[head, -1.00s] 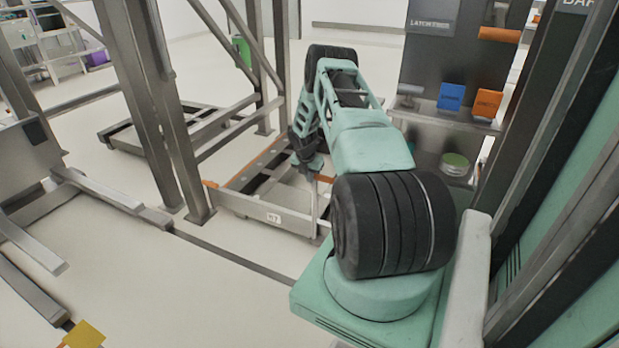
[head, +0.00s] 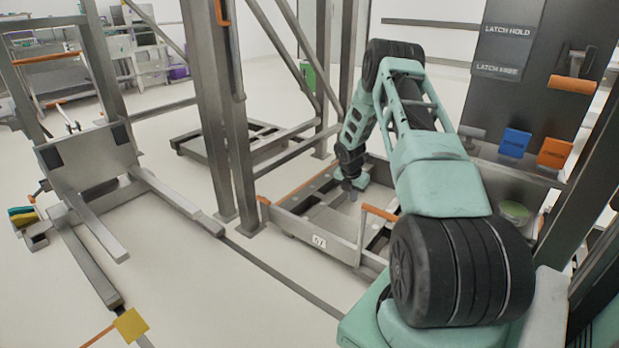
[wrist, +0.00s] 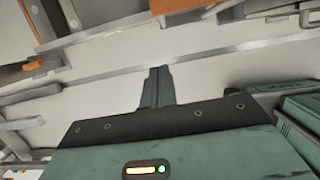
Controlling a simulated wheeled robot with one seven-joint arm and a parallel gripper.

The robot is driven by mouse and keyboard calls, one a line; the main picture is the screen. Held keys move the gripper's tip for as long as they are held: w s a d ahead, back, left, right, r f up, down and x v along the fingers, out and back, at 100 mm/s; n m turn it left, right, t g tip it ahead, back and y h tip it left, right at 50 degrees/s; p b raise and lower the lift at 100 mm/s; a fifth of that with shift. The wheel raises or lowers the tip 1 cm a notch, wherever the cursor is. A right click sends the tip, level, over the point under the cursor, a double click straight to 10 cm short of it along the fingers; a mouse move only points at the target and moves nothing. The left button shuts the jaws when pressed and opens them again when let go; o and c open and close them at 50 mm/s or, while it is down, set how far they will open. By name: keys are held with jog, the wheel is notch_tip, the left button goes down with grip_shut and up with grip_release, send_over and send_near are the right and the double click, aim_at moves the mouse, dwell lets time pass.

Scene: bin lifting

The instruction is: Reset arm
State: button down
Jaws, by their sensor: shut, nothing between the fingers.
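My mint-green arm reaches forward and bends down at its elbow. In the head view my gripper (head: 350,190) points down over the low grey tray frame with orange edges (head: 310,238), which carries a small number label. The distance between fingertips and tray is hard to tell. In the wrist view my gripper (wrist: 157,75) shows its dark fingers together, with nothing between them. Pale floor and grey rails lie beyond the fingertips.
Grey steel posts (head: 222,110) stand left of the arm. A dark latch panel (head: 505,70) with blue (head: 514,143) and orange (head: 555,153) blocks stands close on the right. A grey forked stand (head: 95,165) is at left. Open floor lies front left.

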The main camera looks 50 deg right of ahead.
jog(key=w+a+r+m, duration=0.1)
jog(key=w+a+r, duration=0.5)
jog(key=a, duration=0.4)
jog(key=a+r+m+y, duration=0.15)
jog(key=a+r, duration=0.25)
jog(key=a, duration=0.7)
jog(key=a+r+m+t, duration=0.15)
jog(key=a+r, duration=0.35)
jog(key=a, duration=0.6)
jog(key=a+r+m+g+y, duration=0.15)
jog(key=a+r, duration=0.25)
jog(key=a, duration=0.7)
jog(key=s+a+r+m, duration=0.3)
jog(key=s+a+r, duration=0.2)
jog(key=s+a, duration=0.75)
jog(key=s+a+r+m, duration=0.1)
jog(key=s+a, duration=0.3)
jog(key=s, duration=0.4)
jog(key=s+a+r+m, duration=0.2)
jog(key=s+a, duration=0.1)
jog(key=s, duration=0.5)
notch_tip(320, 180, up, 18)
jog(key=p, duration=1.8)
jog(key=shift+s+f, duration=0.2)
jog(key=shift+s, duration=0.25)
